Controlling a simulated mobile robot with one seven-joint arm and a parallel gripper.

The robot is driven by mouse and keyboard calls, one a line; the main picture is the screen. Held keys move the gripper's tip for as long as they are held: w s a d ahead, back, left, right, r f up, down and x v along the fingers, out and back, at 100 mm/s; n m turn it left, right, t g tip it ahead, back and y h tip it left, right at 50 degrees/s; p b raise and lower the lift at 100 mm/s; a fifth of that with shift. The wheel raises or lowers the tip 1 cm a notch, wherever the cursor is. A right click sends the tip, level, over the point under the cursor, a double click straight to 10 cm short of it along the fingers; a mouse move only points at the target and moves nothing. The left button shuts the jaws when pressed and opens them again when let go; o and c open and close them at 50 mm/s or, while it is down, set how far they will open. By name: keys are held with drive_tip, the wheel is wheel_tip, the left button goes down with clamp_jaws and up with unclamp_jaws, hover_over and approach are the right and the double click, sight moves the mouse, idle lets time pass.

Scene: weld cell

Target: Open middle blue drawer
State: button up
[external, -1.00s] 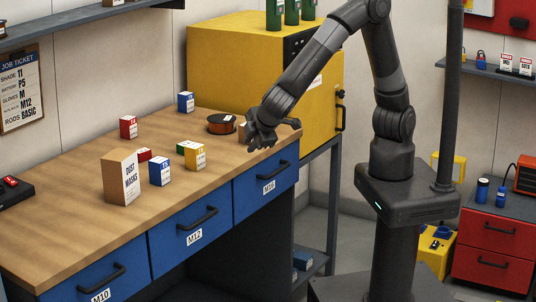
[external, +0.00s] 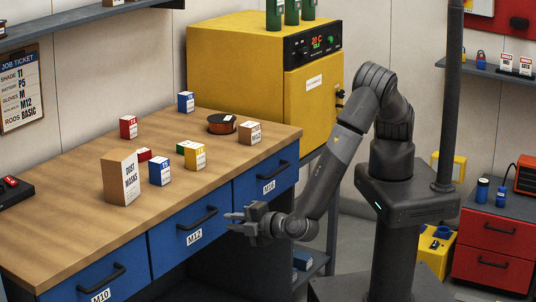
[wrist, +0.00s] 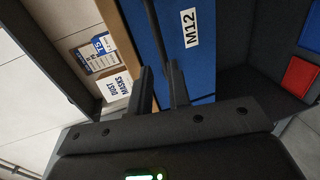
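The middle blue drawer (external: 172,240), labelled M12, is shut in the workbench front between drawers M10 and M16. Its black bar handle (external: 198,219) sticks out above the label. My gripper (external: 230,220) is in front of the bench, just right of this handle in the external view, with its fingers pointing toward the drawer front. The fingers are apart and hold nothing. In the wrist view the blue front with the M12 label (wrist: 190,28) is ahead. A dark bar, apparently the handle (wrist: 154,35), runs toward the gap between my fingertips (wrist: 157,67). Contact cannot be told.
Drawer M10 (external: 85,280) is at left and drawer M16 (external: 262,182) at right, both shut. A yellow oven (external: 240,70) stands behind. Floor before the bench is open.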

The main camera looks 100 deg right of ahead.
sight(206, 219)
drive_tip(key=x, duration=1)
drive_tip(key=shift+w+d, duration=0.15)
drive_tip(key=shift+d, duration=0.05)
clamp_jaws()
